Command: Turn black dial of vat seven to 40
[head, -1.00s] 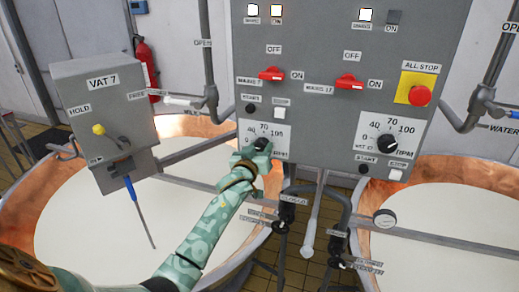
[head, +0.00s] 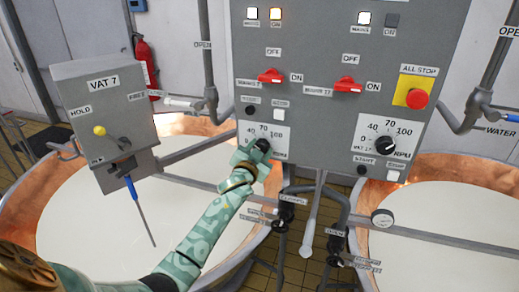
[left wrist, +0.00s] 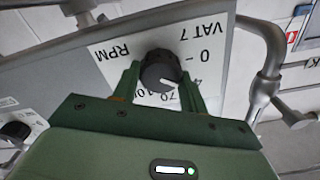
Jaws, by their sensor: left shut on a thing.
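The black dial of vat 7 (head: 263,144) sits on a white RPM plate at the lower left of the grey control panel (head: 330,120). My left gripper (head: 254,150) is at the dial and shut on it, covering part of the plate in the head view. In the left wrist view the dial (left wrist: 158,68) lies between the green fingers of the left gripper (left wrist: 158,76), and the plate appears upside down. The dial's white mark seems to point between 40 and 70, with the numbers partly hidden. My right gripper is not in view.
A second black dial (head: 385,144) is on the right of the panel. Red switches (head: 271,76) and a red all-stop button (head: 417,98) are above. The grey vat 7 box (head: 105,110) stands left, over a copper vat (head: 25,200). Pipes and valves hang below the panel.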

